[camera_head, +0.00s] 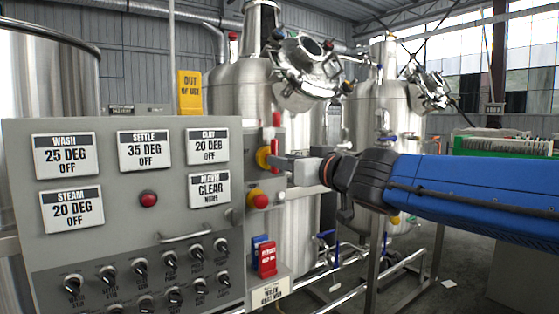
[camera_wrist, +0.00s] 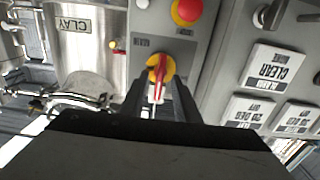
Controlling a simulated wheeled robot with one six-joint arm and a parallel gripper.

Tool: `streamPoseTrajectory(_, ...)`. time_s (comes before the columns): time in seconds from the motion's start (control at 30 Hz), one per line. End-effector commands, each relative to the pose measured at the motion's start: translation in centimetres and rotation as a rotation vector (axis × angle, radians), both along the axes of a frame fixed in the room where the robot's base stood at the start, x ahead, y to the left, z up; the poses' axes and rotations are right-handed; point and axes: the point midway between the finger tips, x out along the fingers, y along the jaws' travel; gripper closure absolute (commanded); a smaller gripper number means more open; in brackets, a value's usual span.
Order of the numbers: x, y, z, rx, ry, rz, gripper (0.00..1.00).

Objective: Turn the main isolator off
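The main isolator is a yellow disc with a red handle (camera_head: 276,126) on the grey box at the panel's right side. The handle stands upright in the head view. In the wrist view, which looks upside down, the isolator (camera_wrist: 155,70) is near the middle and its red and white handle points down the picture. My gripper (camera_head: 279,162) is at the isolator from the right. In the wrist view, the dark fingers of my gripper (camera_wrist: 160,92) stand apart on either side of the handle. Contact with the handle cannot be told.
A red button on a yellow base (camera_head: 260,200) sits just below the isolator. The grey panel (camera_head: 110,235) with status plates and several black knobs lies to the left. Steel tanks (camera_head: 240,90) stand behind. Red and blue tags (camera_head: 267,258) hang below the box.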

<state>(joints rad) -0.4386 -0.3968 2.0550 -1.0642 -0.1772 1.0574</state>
Motion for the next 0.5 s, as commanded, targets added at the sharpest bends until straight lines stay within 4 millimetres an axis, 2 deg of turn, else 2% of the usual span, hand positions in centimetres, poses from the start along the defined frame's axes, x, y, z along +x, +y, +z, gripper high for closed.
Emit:
streamPoseTrajectory(0.2,1.6,1.1,0.0,0.001,0.001,0.001,0.71)
streamPoseTrajectory(0.5,2.1,1.4,0.0,0.001,-0.001,0.001,0.71)
